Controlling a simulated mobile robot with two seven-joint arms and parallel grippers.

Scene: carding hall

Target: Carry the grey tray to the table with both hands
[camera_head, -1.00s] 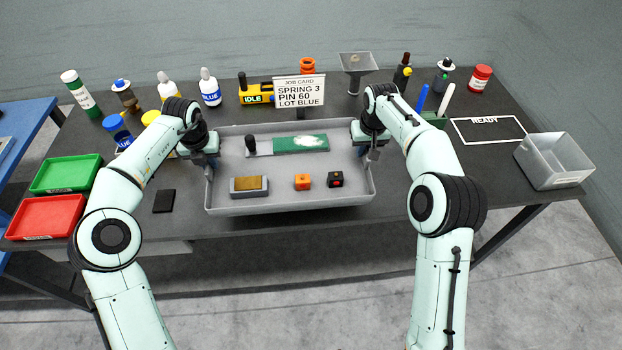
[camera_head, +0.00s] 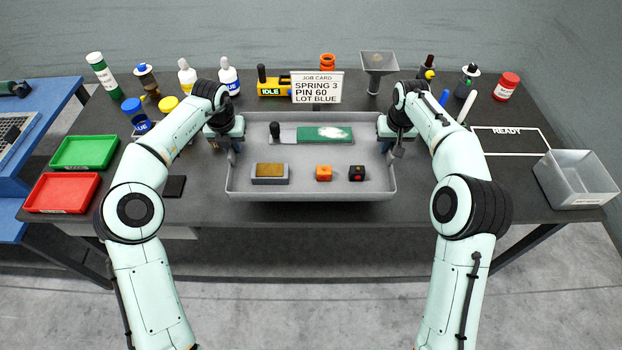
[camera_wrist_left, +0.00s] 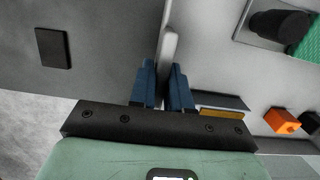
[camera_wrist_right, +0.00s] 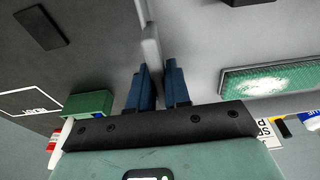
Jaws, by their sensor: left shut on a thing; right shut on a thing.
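The grey tray (camera_head: 310,190) is over the front middle of the dark table (camera_head: 205,205). I cannot tell whether its underside touches the tabletop. My left gripper (camera_head: 236,146) is shut on the tray's left wall, and my right gripper (camera_head: 385,148) on its right wall. In the left wrist view the blue fingers (camera_wrist_left: 163,70) straddle the rim; the right wrist view shows the same (camera_wrist_right: 156,72). In the tray lie a green pad with white fibre (camera_head: 325,134) and a dark handle, a brown-topped block (camera_head: 270,172), an orange cube (camera_head: 323,173) and a black cube (camera_head: 357,173).
Bottles and a job card (camera_head: 317,88) stand behind the tray. A green bin (camera_head: 85,152), a red bin (camera_head: 62,192) and a flat black piece (camera_head: 174,186) are left.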

